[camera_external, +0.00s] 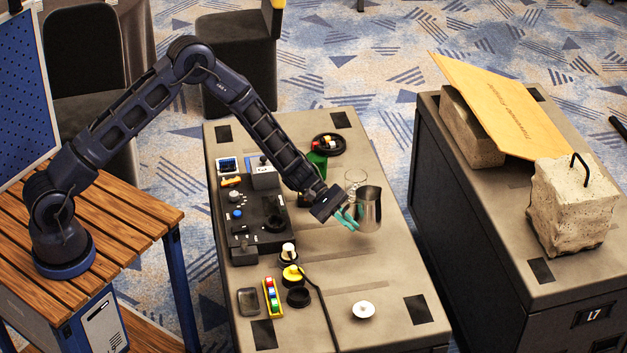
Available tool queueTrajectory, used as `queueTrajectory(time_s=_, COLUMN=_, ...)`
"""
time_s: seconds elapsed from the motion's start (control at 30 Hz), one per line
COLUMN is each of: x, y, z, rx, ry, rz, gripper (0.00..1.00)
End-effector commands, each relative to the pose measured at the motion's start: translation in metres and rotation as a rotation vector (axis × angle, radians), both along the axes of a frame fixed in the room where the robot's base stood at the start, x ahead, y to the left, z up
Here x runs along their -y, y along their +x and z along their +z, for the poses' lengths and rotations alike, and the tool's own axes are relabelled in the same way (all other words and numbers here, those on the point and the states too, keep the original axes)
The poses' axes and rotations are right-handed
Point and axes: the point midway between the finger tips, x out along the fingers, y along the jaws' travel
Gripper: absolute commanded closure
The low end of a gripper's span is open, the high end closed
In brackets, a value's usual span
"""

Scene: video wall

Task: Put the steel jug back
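The steel jug (369,207) is a shiny metal pitcher, upright at the right side of the grey table (389,266). My gripper (348,217) has teal fingers and reaches down from the upper left to the jug's left side. The fingertips are at or very close to the jug's side. The view is too small to show whether they touch it or close on a handle. I cannot tell whether the jug rests on the table or is slightly above it.
A clear glass (355,180) stands just behind the jug. A black control box (262,222), a green container (317,165) and a round black tray (329,145) are to the left and behind. A white disc (363,310) lies in front. Much of the right front is clear.

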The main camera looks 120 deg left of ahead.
Motion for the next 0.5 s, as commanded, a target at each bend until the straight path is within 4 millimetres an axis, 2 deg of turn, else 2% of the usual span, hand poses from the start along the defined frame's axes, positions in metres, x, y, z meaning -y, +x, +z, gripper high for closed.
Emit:
queueTrajectory(time_s=0.1, x=0.0, y=0.0, z=-0.017, rx=0.001, ry=0.0, rz=0.0, gripper=1.0)
queueTrajectory(time_s=0.37, x=0.0, y=0.0, z=-0.031, rx=0.001, ry=0.0, rz=0.0, gripper=1.0)
queueTrajectory(time_s=0.5, x=0.0, y=0.0, z=-0.047, rx=0.001, ry=-0.001, rz=0.0, gripper=1.0)
